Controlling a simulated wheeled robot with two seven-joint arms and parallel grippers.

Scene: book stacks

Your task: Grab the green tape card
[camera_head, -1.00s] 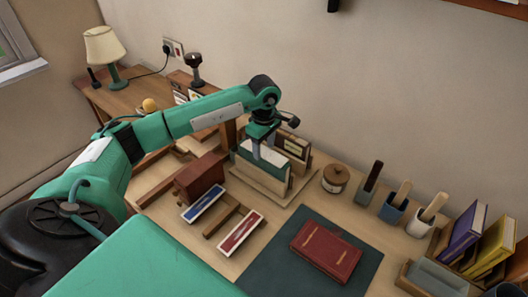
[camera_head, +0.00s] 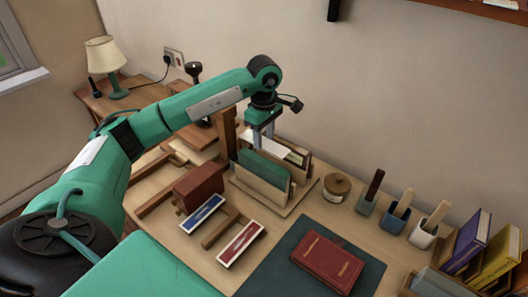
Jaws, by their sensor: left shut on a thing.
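My left gripper (camera_head: 262,129) points down over the wooden card rack and is shut on a thin white card (camera_head: 258,143). The card's lower part is hidden behind the rack's front pieces. I cannot make out a green tape stripe on it. A plain green panel (camera_head: 265,167) stands upright in the front of the rack (camera_head: 268,196). A card with a blue stripe (camera_head: 203,213) and a card with a red stripe (camera_head: 240,243) lie in front of the rack. My right gripper is not in view.
A lidded jar (camera_head: 336,187) and several cups, such as a white one (camera_head: 424,235), stand right of the rack. A red book (camera_head: 327,261) lies on a dark mat (camera_head: 282,265). A brown box (camera_head: 199,187) is at left. Upright books (camera_head: 466,240) stand far right.

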